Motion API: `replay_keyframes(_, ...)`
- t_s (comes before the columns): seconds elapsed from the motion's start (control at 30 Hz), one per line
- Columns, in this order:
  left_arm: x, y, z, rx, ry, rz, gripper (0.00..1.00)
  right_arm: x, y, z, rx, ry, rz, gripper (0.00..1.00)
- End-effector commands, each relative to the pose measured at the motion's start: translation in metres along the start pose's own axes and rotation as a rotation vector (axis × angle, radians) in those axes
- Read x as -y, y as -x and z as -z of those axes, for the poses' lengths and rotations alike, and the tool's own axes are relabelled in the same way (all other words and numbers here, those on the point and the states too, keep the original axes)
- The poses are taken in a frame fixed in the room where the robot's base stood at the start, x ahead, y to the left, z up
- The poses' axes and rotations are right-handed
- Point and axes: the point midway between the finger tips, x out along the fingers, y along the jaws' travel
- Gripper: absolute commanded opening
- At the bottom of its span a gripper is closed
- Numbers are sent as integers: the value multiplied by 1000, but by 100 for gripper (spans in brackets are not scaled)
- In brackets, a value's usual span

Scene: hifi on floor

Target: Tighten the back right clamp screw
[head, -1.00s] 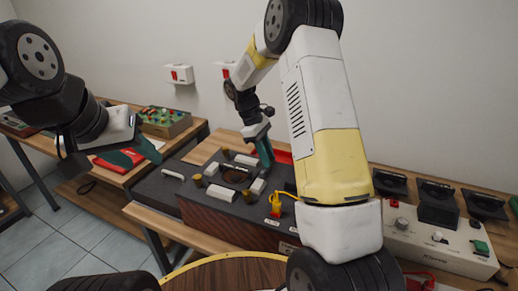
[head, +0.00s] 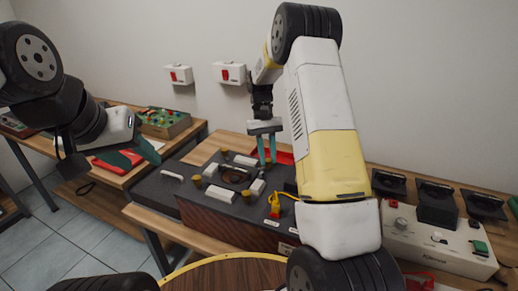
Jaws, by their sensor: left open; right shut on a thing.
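A dark box with a wood-look front (head: 228,221) stands on the bench, with a round dark ring, white blocks and brass-coloured clamp screws on its top. The back left clamp screw (head: 225,154) and the front left one (head: 196,180) are in plain view. My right gripper (head: 266,161) points straight down at the back right of the box top. It is shut on the back right clamp screw, which its teal fingers mostly hide. My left gripper (head: 140,154) is open and empty, in the air left of the box.
A red and yellow switch (head: 274,204) sits at the box's right front. A white control unit (head: 435,238) and black stands are on the right. A side bench with a component board (head: 163,122) is at the left. My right arm covers the middle right.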

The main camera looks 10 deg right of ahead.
Motion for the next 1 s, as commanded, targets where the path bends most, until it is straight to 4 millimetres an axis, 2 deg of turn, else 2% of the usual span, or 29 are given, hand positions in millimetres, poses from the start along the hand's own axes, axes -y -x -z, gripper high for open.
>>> replay_keyframes(0.3, 0, 0, 0, 0, 0, 0, 45, -1, 1, 1, -4, -79, 33, 0)
replay_keyframes(0.73, 0, 0, 0, 0, 0, 0, 45, -1, 1, 1, -4, -88, 36, 0)
replay_keyframes(0.77, 0, 0, 0, 0, 0, 0, 45, -1, 1, 1, -4, -87, 36, 25)
replay_keyframes(0.87, 0, 0, 0, 0, 0, 0, 45, -1, 1, 1, -4, -87, 36, 45)
replay_keyframes(1.0, 0, 0, 0, 0, 0, 0, 45, -1, 0, 0, -2, -87, 36, 45)
